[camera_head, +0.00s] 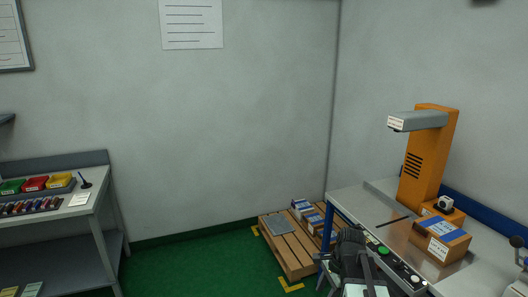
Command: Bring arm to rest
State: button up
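My gripper (350,246) is the dark shape at the lower right, at the end of my arm, which rises from the bottom edge of the head view. It is in front of the workbench's near left corner, beside the button panel. Its fingers do not show clearly, so I cannot tell whether it is open or shut. I see nothing held in it.
The workbench (375,195) carries an orange machine (428,160) and a cardboard box (440,240) with blue tape. A button panel (384,252) edges it. A wooden pallet (288,250) stands behind. A shelf bench (60,215) is at left. Green floor (190,270) between is clear.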

jog(key=s+a+n+h, duration=0.2)
jog(key=s+a+n, duration=0.3)
jog(key=n, duration=1)
jog(key=shift+s+a+f+n, duration=0.3)
jog(key=shift+s+a, duration=0.1)
jog(key=shift+a, duration=0.8)
